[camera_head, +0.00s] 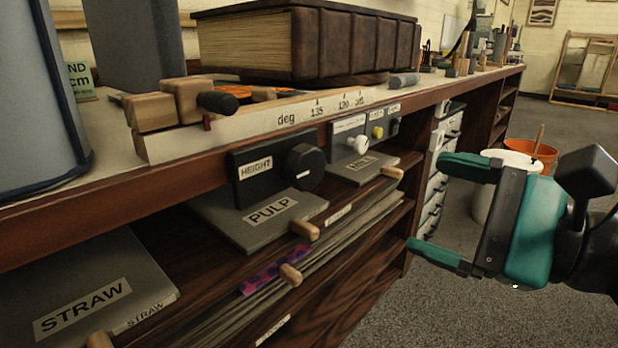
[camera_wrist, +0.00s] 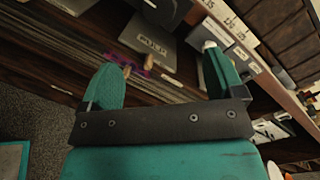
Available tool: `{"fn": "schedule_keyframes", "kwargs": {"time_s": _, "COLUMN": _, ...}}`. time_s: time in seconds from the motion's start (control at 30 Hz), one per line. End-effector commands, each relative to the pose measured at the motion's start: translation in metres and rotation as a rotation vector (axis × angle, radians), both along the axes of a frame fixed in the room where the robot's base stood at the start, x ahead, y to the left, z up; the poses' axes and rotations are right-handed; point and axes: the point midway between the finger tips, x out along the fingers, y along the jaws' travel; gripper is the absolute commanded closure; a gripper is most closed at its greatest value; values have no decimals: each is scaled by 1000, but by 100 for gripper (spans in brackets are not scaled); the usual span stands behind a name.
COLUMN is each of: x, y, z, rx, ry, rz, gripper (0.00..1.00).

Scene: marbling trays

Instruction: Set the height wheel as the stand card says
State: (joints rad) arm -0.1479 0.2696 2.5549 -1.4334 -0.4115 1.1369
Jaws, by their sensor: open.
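The height wheel (camera_head: 304,167) is a black round knob on a dark block (camera_head: 262,178) labelled HEIGHT, fixed below the front edge of the bench top. In the wrist view a dark knob, probably the same wheel (camera_wrist: 160,10), shows at the top edge, partly cut off. The stand card (camera_head: 80,82) is green and white at the far left; a grey-blue object hides much of it, leaving only "ND" and "cm" readable. My gripper (camera_head: 425,204) is open and empty, to the right of the wheel and apart from it. Its teal fingers (camera_wrist: 163,58) also show in the wrist view.
Other knobs, one white (camera_head: 358,144) and one yellow (camera_head: 377,132), sit right of the wheel. The PULP board (camera_head: 240,228) sticks out below it. A thick brown book (camera_head: 310,42) lies above on the bench. White and orange buckets (camera_head: 545,152) stand behind my gripper.

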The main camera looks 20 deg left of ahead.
Motion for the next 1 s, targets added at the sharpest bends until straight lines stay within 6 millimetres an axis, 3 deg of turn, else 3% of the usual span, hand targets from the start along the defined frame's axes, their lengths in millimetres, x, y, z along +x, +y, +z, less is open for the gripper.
{"fn": "schedule_keyframes", "kwargs": {"time_s": 0.2, "x": 4, "y": 24, "z": 8, "rx": -8, "ry": 8, "rz": 6, "gripper": 12}}
{"fn": "schedule_keyframes", "kwargs": {"time_s": 0.7, "x": 36, "y": 132, "z": 2, "rx": -4, "ry": -5, "rz": 6, "gripper": 12}}
{"fn": "schedule_keyframes", "kwargs": {"time_s": 1.0, "x": 45, "y": 160, "z": 1, "rx": -5, "ry": -3, "rz": 3, "gripper": 12}}
